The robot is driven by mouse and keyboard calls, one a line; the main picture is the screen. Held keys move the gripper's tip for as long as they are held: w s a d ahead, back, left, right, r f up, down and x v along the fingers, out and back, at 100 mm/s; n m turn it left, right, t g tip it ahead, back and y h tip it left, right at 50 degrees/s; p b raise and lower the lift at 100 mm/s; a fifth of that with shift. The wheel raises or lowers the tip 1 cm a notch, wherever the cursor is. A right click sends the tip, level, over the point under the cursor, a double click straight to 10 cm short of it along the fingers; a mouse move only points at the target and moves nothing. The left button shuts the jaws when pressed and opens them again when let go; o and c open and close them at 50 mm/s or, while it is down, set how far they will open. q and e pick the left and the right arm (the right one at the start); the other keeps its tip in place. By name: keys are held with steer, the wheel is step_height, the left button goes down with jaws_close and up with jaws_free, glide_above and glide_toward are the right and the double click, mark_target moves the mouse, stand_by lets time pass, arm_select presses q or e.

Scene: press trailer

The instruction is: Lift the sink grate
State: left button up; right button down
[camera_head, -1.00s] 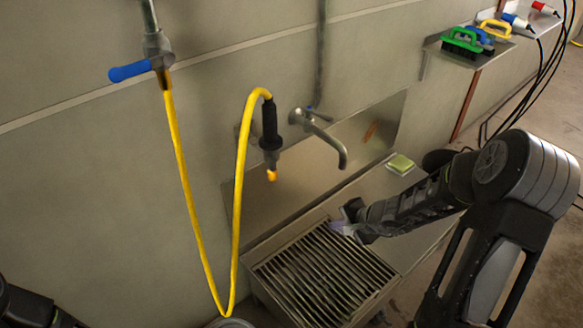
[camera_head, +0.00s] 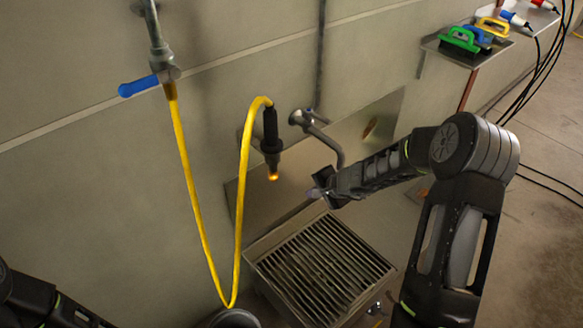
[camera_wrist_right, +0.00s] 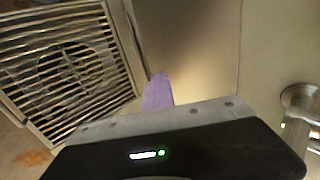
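The sink grate (camera_head: 322,268) is a metal rack of parallel bars lying in the square sink frame. It also fills the upper left of the right wrist view (camera_wrist_right: 66,66), where its bars show over a darker basin. My right gripper (camera_head: 316,192) is beyond the grate's back edge, near the metal backsplash and below the tap. It appears apart from the grate. In the right wrist view a purple fingertip (camera_wrist_right: 158,92) shows beside the sink rim, with nothing seen held. How far the fingers are parted is unclear. Only dark parts of my left arm show at the lower left.
A wall tap (camera_head: 322,135) sticks out close above my right gripper. A yellow hose (camera_head: 240,190) hangs left of the sink. A shelf with brushes (camera_head: 462,40) is at the upper right. My right arm covers the counter right of the sink.

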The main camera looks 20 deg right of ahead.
steer(key=w+a+r+p, duration=0.1)
steer(key=w+a+p, duration=0.2)
steer(key=w+p, duration=0.4)
steer(key=shift+w+p, duration=0.4)
steer(key=shift+w, duration=0.85)
steer(key=c, duration=2.1)
jaws_free()
steer(key=o, duration=0.8)
steer(key=shift+r, duration=0.1)
steer(key=shift+b+v, duration=0.3)
steer(key=shift+v, duration=3.2)
